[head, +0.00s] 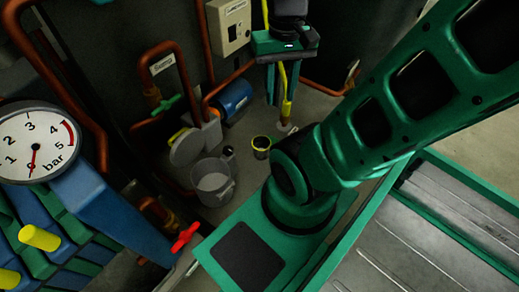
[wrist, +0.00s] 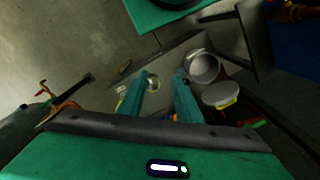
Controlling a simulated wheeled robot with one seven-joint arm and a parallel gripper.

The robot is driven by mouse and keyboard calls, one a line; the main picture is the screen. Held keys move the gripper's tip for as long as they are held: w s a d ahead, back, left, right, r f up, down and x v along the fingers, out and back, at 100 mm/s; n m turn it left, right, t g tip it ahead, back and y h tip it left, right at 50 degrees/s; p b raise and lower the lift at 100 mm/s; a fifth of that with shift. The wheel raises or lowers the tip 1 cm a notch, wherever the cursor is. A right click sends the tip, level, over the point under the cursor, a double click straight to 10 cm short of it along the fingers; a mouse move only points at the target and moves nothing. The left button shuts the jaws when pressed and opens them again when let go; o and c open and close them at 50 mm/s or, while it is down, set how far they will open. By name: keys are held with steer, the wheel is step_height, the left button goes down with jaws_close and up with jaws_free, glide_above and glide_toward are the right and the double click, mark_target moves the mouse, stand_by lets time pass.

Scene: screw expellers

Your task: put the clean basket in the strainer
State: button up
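A small dark cup with a yellow rim (head: 261,147), which looks like the basket, stands on the floor left of my arm's base. In the wrist view a small round thing (wrist: 152,83), seemingly the same cup, shows beside the left finger. The grey open pot (head: 213,187), apparently the strainer, stands left of it; it also shows in the wrist view (wrist: 203,68). A round grey lid (head: 186,147) is swung aside behind the pot, and its yellow edge shows in the wrist view (wrist: 221,95). My gripper (head: 282,98) is open, pointing down above the floor with its fingers apart and empty.
A blue cylinder (head: 235,97) and copper pipes stand behind the pot. A red valve handle (head: 185,237) and a pressure gauge (head: 38,143) are at front left. A yellow pipe runs behind my gripper. Some bare floor lies around the cup.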

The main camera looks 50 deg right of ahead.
steer(key=o, duration=0.4)
steer(key=shift+s, duration=0.1)
steer(key=o, duration=0.5)
steer(key=shift+s+r, duration=0.2)
steer(key=shift+s, duration=0.15)
steer(key=o, duration=0.3)
steer(key=w+d+f+m, duration=0.1)
steer(key=w+f, duration=0.1)
steer(key=w+d+f+m, duration=0.1)
steer(key=w+d+f, duration=0.1)
steer(key=w, duration=0.1)
steer(key=w+d+f+m, duration=0.1)
steer(key=w, duration=0.2)
steer(key=shift+d+f+m+h, duration=0.4)
steer(key=m, duration=1.1)
glide_above(260, 145)
steer(key=s+a, duration=0.3)
step_height(260, 145, down, 36)
steer(key=r, duration=0.1)
steer(key=shift+y, duration=0.3)
steer(key=shift+w+d+f, duration=0.1)
steer(key=shift+w+f, duration=0.05)
steer(key=shift+f, duration=1.6)
steer(key=shift+w+f, duration=0.1)
steer(key=shift+f, duration=1.6)
